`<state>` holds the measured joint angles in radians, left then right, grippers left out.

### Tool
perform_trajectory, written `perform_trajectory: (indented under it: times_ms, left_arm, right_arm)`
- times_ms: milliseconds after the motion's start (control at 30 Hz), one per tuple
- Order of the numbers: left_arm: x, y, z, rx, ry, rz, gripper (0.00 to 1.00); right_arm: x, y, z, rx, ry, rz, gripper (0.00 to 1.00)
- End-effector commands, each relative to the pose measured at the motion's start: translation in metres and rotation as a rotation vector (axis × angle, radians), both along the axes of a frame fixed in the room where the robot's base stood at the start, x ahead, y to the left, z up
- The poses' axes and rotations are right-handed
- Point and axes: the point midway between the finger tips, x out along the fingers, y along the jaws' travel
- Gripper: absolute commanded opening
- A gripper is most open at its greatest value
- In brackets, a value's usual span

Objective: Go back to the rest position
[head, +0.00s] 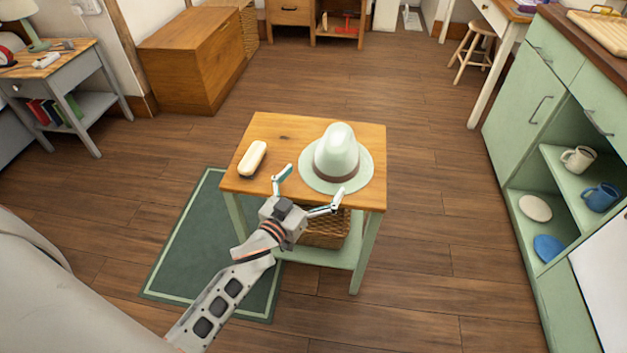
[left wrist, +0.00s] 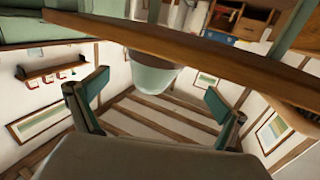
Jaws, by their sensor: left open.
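My left gripper (head: 307,190) is open, with its fingers spread at the front edge of a small wooden table (head: 277,128). A pale green hat (head: 337,150) with a brown band sits on the table just beyond the fingers. I cannot tell whether a finger touches the hat's brim. In the left wrist view the two fingers (left wrist: 155,105) stand wide apart with nothing gripped between them. The hat (left wrist: 152,76) shows there beyond the fingers, by the table's brown edge (left wrist: 200,62). My right gripper is not in view.
A cream oblong object (head: 252,158) lies on the table's left side. A wicker basket (head: 325,230) sits on its lower shelf. A green rug (head: 195,245) lies at left. A green cabinet (head: 527,110) stands at right, a wooden chest (head: 190,62) at back left. Floor between is clear.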

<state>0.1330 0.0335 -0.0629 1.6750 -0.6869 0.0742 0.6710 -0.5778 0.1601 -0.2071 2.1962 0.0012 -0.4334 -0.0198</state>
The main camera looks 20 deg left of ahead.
Motion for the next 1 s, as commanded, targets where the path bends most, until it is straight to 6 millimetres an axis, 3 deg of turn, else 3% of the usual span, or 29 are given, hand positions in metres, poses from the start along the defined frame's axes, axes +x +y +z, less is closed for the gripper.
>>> perform_trajectory:
  times_ms: [433, 567, 667, 767, 1000]
  left_arm:
    - [-0.001, 0.0, 0.0, 0.0, 0.001, 0.0, 1.0]
    - [-0.013, 0.0, 0.005, 0.015, 0.017, 0.004, 1.0]
    - [-0.039, -0.001, 0.008, 0.04, 0.057, 0.009, 1.0]
    - [-0.078, -0.004, 0.006, 0.079, 0.129, 0.007, 1.0]
    - [-0.197, -0.022, -0.021, 0.173, 0.367, -0.054, 1.0]
  right_arm:
    - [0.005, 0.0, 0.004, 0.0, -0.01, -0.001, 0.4]
    - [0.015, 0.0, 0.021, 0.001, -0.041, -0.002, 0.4]
    - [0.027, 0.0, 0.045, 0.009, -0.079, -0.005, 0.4]
    - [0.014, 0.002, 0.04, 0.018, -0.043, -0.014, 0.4]
    - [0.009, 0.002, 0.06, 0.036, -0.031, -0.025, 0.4]
